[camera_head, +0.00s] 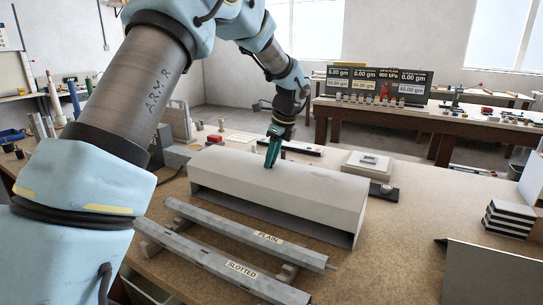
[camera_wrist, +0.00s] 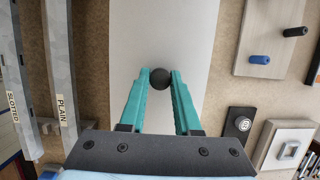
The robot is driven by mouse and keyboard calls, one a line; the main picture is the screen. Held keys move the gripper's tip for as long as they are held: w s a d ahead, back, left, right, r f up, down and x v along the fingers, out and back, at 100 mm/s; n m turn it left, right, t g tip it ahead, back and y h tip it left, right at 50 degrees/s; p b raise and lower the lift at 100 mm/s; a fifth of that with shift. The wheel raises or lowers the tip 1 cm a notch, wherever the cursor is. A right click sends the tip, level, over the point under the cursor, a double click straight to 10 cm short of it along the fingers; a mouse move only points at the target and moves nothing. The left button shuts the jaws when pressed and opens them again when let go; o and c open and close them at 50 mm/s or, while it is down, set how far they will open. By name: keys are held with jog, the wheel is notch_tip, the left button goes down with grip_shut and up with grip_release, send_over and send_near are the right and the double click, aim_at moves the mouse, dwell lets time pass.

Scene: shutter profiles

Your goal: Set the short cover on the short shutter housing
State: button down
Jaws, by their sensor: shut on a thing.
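A long pale grey cover (camera_head: 300,188) shows on the workbench in the head view. Its pale top (camera_wrist: 175,30) runs up the middle of the wrist view. My gripper (camera_head: 272,150) reaches down to the top of it. In the wrist view, my gripper's teal fingers (camera_wrist: 160,76) are shut on a round black knob (camera_wrist: 160,80) on that top. A dark gap runs along the cover's lower front edge. I cannot tell where the cover ends and the short shutter housing begins, or whether they touch all along.
Two metal profiles labelled PLAIN (camera_head: 250,233) and SLOTTED (camera_head: 220,262) lie in front on supports. A white block with a grey plate (camera_head: 368,165) stands behind at right. Stacked dark-and-white blocks (camera_head: 510,218) and a grey panel (camera_head: 490,275) are at right.

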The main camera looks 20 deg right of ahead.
jog(key=shift+f, duration=0.5)
dwell(0.6)
jog(key=c, duration=0.5)
grip_release()
jog(key=shift+c, duration=0.2)
jog(key=b+v, duration=0.2)
jog(key=v, duration=0.9)
jog(key=shift+w, duration=0.1)
jog(key=a+f+n+g, duration=0.1)
jog(key=a+f+n, duration=0.1)
jog(key=a+n, duration=0.35)
jog(key=s+a+f+n+h, duration=0.1)
jog(key=a+f+n, duration=0.2)
jog(key=a, duration=0.5)
jog(key=a+f+n+g, duration=0.1)
jog(key=a+f+n, duration=0.1)
jog(key=a+n, duration=0.35)
jog(key=s+a+f+n, duration=0.3)
jog(key=s+a+n, duration=0.3)
jog(key=a, duration=0.3)
jog(key=s+a+f+n+h, duration=0.1)
jog(key=s+a+f+n, duration=0.2)
jog(key=s+a+n, duration=0.4)
jog(key=a, duration=0.3)
jog(key=shift+f, duration=0.4)
